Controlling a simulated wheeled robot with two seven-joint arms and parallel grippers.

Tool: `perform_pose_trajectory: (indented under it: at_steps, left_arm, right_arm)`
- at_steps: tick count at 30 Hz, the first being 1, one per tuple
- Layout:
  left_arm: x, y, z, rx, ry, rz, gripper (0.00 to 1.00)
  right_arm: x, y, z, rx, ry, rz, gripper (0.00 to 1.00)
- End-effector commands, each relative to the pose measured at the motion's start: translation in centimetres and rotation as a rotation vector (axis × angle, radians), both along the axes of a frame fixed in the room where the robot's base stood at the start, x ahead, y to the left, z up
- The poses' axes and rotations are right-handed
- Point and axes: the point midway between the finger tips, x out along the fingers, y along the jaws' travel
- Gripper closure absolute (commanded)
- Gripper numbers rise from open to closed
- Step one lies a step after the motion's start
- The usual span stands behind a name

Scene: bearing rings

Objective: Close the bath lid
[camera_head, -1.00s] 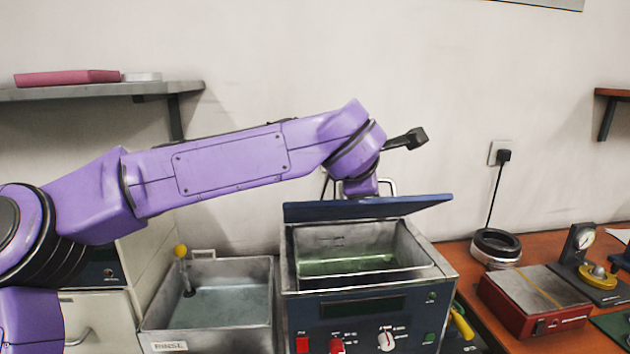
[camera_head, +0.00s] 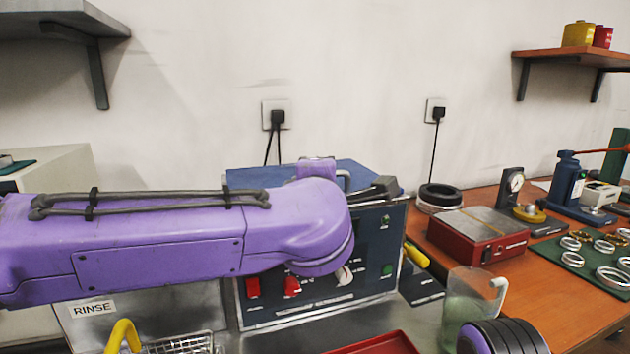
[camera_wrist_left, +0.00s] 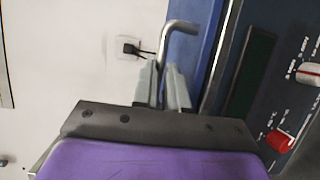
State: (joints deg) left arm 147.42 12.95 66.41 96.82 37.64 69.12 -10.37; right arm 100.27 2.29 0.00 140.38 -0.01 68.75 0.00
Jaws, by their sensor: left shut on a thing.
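The bath's blue lid (camera_head: 252,175) looks lowered over the top of the blue-fronted bath (camera_head: 385,240) in the head view. My purple left arm covers much of the seam, so I cannot tell whether it sits fully flush. The lid's metal handle (camera_head: 345,180) shows behind my wrist. In the left wrist view my left gripper (camera_wrist_left: 163,85) is shut on the bent metal handle (camera_wrist_left: 165,42), beside the blue lid (camera_wrist_left: 190,50). My right gripper is not in view.
A rinse tank (camera_head: 95,325) stands left of the bath. A red-sided plate device (camera_head: 478,235), a black ring (camera_head: 440,195) and a mat with several rings (camera_head: 590,260) lie on the right bench. A glass beaker (camera_head: 470,300) and wire basket (camera_head: 185,342) are in front.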

Motion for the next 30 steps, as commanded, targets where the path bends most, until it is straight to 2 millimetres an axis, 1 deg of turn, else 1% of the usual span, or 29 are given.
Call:
perform_pose_trajectory:
  at_steps: [1,13,14,15,16,23,26,29,30]
  left_arm:
    - [-0.1,-0.1,-0.8,0.002,0.011,-0.002,1.00]
    - [-0.1,-0.1,-1.4,0.006,0.021,0.001,1.00]
    - [-0.1,-0.1,-1.4,0.006,0.022,0.001,0.81]
    - [-0.1,-0.1,-1.4,0.006,0.021,0.001,0.68]
    - [-0.1,-0.1,-1.4,0.006,0.021,0.001,0.62]
    - [-0.3,0.0,-1.1,0.005,0.017,0.000,0.62]
    - [-1.5,0.1,-0.9,0.006,0.015,-0.002,0.62]
    - [-3.8,0.4,-0.6,0.007,0.013,-0.001,0.62]
    - [-4.8,0.6,-0.4,0.007,0.012,-0.001,0.62]
  right_arm:
    - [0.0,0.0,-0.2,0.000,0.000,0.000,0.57]
    - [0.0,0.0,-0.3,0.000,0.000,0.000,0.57]
    - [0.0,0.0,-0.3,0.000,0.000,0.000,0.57]
    - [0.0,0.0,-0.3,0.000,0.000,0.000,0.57]
    - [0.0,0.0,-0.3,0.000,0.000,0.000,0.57]
    - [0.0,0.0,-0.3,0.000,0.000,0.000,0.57]
    - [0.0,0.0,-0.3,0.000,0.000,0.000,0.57]
    - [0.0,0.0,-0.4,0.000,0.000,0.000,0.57]
    - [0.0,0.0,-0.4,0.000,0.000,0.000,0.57]
